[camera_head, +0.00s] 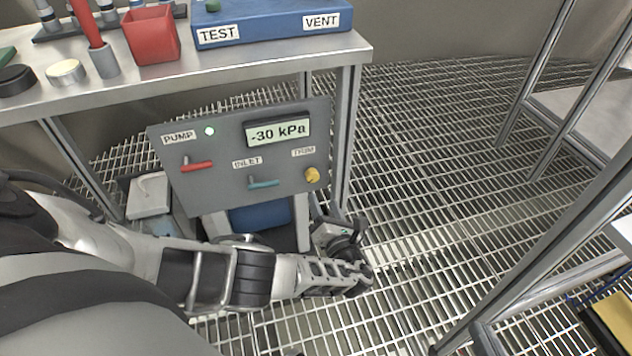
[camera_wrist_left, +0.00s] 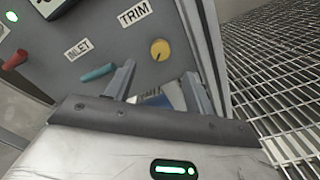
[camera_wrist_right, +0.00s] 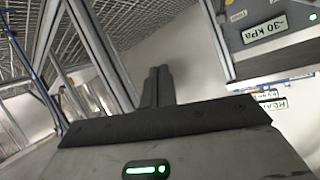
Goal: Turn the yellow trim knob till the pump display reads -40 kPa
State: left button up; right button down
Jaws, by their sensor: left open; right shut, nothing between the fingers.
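The grey pump panel (camera_head: 230,178) hangs below the workbench, and its pump display (camera_head: 277,133) reads -30 kPa. The yellow trim knob (camera_head: 312,175) sits at its lower right, under the TRIM label. My left gripper (camera_head: 341,235) is below and slightly right of the knob. In the left wrist view the knob (camera_wrist_left: 160,50) shows just beyond the open fingers (camera_wrist_left: 160,85), apart from them, with nothing between them. In the right wrist view my right gripper (camera_wrist_right: 156,82) is shut and empty, away from the panel; the display (camera_wrist_right: 264,29) shows at upper right.
The panel also carries a red PUMP lever (camera_head: 197,165), a teal INLET lever (camera_head: 263,184) and a lit green lamp (camera_head: 209,131). The bench leg (camera_head: 346,140) stands just right of the panel. Open grating floor (camera_head: 430,150) lies to the right.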

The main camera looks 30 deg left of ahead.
aim_at(314, 178)
pick_arm(q)
jog(key=b+x, duration=0.2)
jog(key=x, duration=0.6)
jog(key=shift+f+b, duration=0.1)
jog(key=shift+b, duration=0.25)
jog(key=shift+w+a, duration=0.35)
jog(key=shift+w, duration=0.05)
jog(key=c, duration=0.8)
jog(key=shift+c, duration=0.9)
pick_arm(e)
jog(key=shift+w+a+r+t+y, duration=0.1)
jog(key=shift+a+r+t+y, duration=0.25)
jog(key=shift+r, duration=0.25)
jog(key=shift+w+a+r+t+y, duration=0.15)
jog(key=shift+r+t+y, duration=0.1)
jog(key=shift+r+t, duration=0.25)
